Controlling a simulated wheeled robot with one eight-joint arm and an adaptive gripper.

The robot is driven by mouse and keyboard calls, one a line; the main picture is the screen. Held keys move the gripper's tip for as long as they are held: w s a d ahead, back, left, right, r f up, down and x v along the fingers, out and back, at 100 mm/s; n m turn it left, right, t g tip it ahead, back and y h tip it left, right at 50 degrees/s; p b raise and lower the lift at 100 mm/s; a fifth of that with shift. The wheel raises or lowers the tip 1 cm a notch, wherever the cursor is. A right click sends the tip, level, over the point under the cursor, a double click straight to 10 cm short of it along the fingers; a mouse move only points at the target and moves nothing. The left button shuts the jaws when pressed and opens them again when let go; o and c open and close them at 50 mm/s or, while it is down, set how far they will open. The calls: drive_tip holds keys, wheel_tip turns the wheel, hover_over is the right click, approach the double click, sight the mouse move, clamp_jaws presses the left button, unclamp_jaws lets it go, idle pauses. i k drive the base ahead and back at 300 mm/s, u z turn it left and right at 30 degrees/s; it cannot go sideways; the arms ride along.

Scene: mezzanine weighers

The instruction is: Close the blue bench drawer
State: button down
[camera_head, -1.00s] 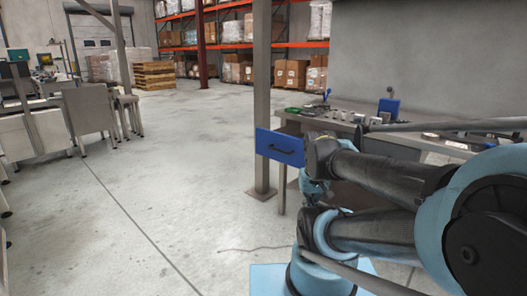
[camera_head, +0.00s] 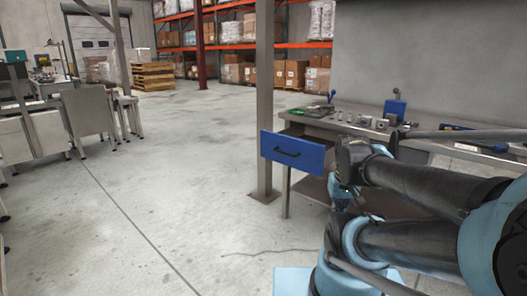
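The blue bench drawer (camera_head: 308,157) has a blue front with a dark bar handle (camera_head: 287,152). It is pulled out from the left end of the grey workbench (camera_head: 335,128), and part of its open top shows behind the front. My arm's dark wrist is just right of the drawer front in the picture, overlapping the bench. I cannot tell whether it touches the drawer. My gripper's fingers do not show; the end of my arm is hidden among its own links.
Small metal parts (camera_head: 365,121) and a blue item (camera_head: 395,107) stand on the bench top. A grey post (camera_head: 265,100) rises beside the drawer. The floor (camera_head: 165,170) between is open.

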sight(306, 148)
drive_tip(key=u, duration=0.05)
drive_tip(key=i, duration=0.9)
drive_tip(key=z, duration=0.05)
